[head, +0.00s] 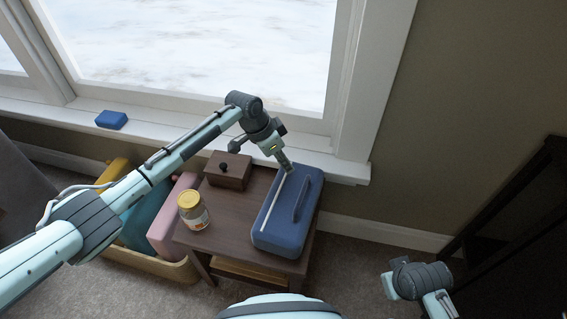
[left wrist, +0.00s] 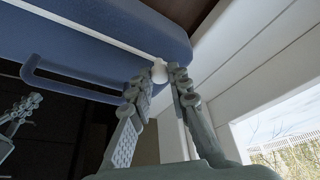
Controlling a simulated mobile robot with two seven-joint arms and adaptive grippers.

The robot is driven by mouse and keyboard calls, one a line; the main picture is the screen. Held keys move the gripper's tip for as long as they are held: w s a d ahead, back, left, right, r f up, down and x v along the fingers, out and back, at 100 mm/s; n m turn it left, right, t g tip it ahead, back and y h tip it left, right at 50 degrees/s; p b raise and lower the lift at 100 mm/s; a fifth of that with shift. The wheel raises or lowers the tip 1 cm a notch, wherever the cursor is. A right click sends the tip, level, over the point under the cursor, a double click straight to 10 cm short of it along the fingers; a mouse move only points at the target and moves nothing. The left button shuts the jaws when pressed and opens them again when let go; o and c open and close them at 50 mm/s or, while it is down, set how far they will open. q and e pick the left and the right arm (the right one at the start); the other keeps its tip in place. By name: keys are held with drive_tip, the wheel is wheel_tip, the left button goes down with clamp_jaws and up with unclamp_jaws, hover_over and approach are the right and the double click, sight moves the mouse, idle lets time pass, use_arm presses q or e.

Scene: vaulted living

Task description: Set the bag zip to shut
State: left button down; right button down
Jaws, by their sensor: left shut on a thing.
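The blue bag (head: 275,238) lies on a small dark wooden table, with a dark blue handle (head: 301,200) along its top. A pale zip line (head: 276,200) runs lengthwise beside the handle. My left gripper (head: 287,169) reaches down to the bag's far end, by the window, at the end of the zip line. In the left wrist view its fingers (left wrist: 160,82) are shut on a small white zip pull (left wrist: 159,71) at the bag's edge. My right arm shows at the lower right of the head view; its finger state is unclear.
A jar (head: 193,211) with a yellow lid and a small wooden box (head: 228,170) stand left of the bag on the table (head: 231,238). The window sill (head: 160,119) is close behind, bearing a small blue item (head: 111,120). A bin (head: 150,262) with coloured items stands left.

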use_arm(q)
drive_tip(key=c, duration=1.4)
unclamp_jaws()
drive_tip(key=v, duration=1.2)
drive_tip(key=shift+s, duration=0.1)
